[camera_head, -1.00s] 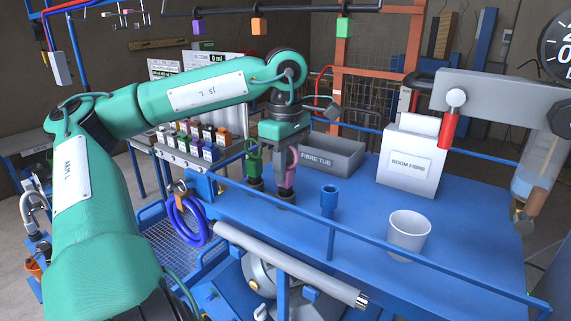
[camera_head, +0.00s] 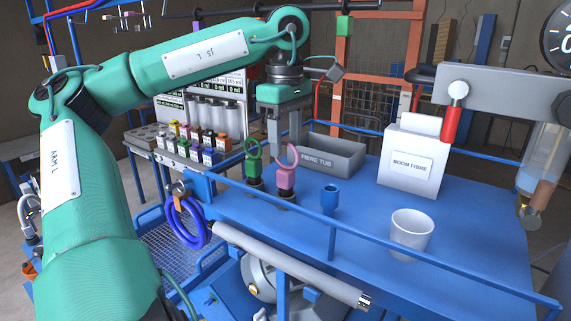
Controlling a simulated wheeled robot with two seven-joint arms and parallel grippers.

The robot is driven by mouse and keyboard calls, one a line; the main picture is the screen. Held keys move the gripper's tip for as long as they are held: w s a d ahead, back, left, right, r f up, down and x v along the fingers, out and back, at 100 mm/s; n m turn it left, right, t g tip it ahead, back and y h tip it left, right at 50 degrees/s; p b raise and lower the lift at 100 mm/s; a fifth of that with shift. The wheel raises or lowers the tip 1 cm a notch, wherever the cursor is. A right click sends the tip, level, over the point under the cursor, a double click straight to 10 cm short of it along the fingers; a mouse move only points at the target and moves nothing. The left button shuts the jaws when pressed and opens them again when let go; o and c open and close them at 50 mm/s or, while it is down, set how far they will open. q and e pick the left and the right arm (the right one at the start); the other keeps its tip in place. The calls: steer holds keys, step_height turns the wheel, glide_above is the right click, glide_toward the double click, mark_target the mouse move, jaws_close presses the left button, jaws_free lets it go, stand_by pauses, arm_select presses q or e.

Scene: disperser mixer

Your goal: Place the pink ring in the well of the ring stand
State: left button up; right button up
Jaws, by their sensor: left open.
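The pink ring (camera_head: 286,178) stands upright on the blue table, its loop at the top and its lower end at a dark round base (camera_head: 286,196). It appears seated in that base, but how deep it sits is hard to tell. A similar green ring (camera_head: 254,168) stands just left of it in its own dark base. My left gripper (camera_head: 284,143) points down, open, with its fingers just above and behind the pink loop. It holds nothing; any contact with the loop cannot be told. My right gripper is not in view.
A blue cup (camera_head: 330,198) and a white cup (camera_head: 410,232) stand to the right. Behind are a grey fibre tub (camera_head: 332,155) and a white room fibre box (camera_head: 410,165). A blue rail (camera_head: 390,238) crosses in front. Small bottles line a rack at left.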

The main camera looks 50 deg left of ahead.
arm_select(q)
steer(key=shift+r+b, duration=0.6)
steer(key=shift+r, duration=2.45)
